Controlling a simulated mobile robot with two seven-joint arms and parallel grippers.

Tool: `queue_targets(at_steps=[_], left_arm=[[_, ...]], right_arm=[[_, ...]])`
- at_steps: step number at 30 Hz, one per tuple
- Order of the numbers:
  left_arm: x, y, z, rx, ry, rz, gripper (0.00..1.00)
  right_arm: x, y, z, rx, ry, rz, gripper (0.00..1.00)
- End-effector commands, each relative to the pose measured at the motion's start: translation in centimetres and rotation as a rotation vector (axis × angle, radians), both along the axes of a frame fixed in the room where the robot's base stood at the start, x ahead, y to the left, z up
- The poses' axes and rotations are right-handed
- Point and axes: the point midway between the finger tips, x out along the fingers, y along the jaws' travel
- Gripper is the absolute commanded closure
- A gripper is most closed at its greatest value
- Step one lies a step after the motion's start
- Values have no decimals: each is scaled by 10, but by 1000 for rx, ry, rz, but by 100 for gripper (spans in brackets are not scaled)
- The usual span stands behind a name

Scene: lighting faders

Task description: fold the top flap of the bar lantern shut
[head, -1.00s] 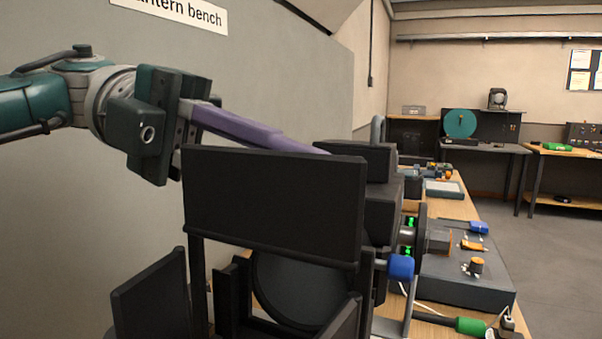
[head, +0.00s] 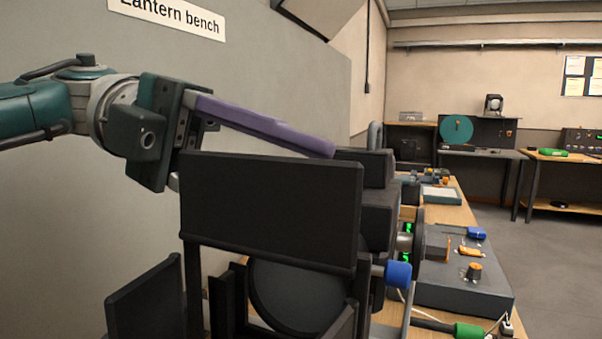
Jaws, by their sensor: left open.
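The bar lantern's top flap (head: 270,208) is a wide black panel standing raised in front of me, over the round dark lens (head: 295,295). The black lantern body (head: 378,215) is behind and right of it. Other black flaps show at the lower left (head: 145,302) and at the bottom by the lens. My left gripper (head: 318,160) is open and comes in from the left. Its long purple finger reaches along and behind the flap's top edge, with its tip near the lantern's upper housing. The other finger is mostly hidden behind the flap; contact cannot be told. My right gripper is not in view.
A blue knob (head: 398,275) sticks out on the lantern's right side. A grey control box (head: 465,275) with orange and blue parts stands on the wooden bench right of it. A grey wall with a sign (head: 168,14) is behind my left arm. Open floor lies at right.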

Motion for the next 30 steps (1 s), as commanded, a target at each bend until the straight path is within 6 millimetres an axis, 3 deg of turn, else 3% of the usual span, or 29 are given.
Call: queue_targets(at_steps=[8, 15, 21, 30], left_arm=[[4, 7, 0, 1, -2, 3, 48], [18, 44, 9, -1, -3, 4, 48], [24, 61, 16, 1, -1, 2, 48], [26, 68, 20, 0, -1, -1, 48]], right_arm=[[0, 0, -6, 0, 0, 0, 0], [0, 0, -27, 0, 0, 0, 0], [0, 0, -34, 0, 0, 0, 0], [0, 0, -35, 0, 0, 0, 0]])
